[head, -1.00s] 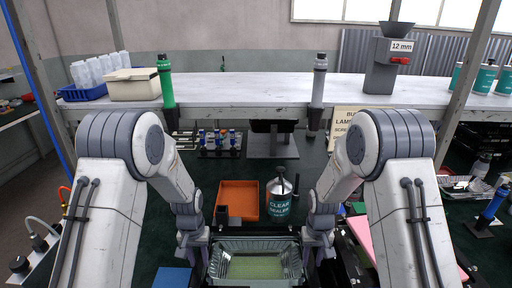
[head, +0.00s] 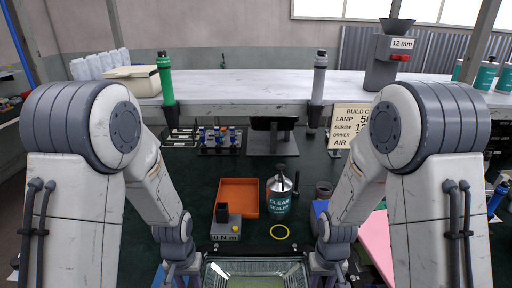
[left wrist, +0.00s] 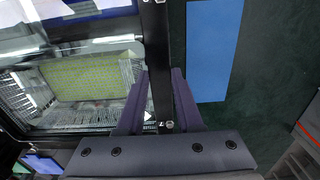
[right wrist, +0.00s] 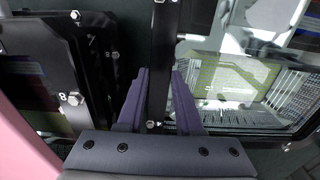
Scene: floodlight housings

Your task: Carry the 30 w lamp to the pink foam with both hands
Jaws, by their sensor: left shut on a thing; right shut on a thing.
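The floodlight lamp (head: 255,271) has a glass front, a black frame and a yellow-green LED panel; it is at the bottom middle of the head view, partly cut off. No wattage is readable on it. My left gripper (left wrist: 160,95) is shut on one side of its black frame, and the lamp (left wrist: 85,85) fills the left of that wrist view. My right gripper (right wrist: 160,95) is shut on the opposite side of the frame. The pink foam (head: 378,242) lies to the right, partly behind my right arm; its edge also shows in the right wrist view (right wrist: 18,150).
Blue foam (left wrist: 212,50) lies beside my left gripper. Other black frames (right wrist: 85,70) lie between lamp and pink foam.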

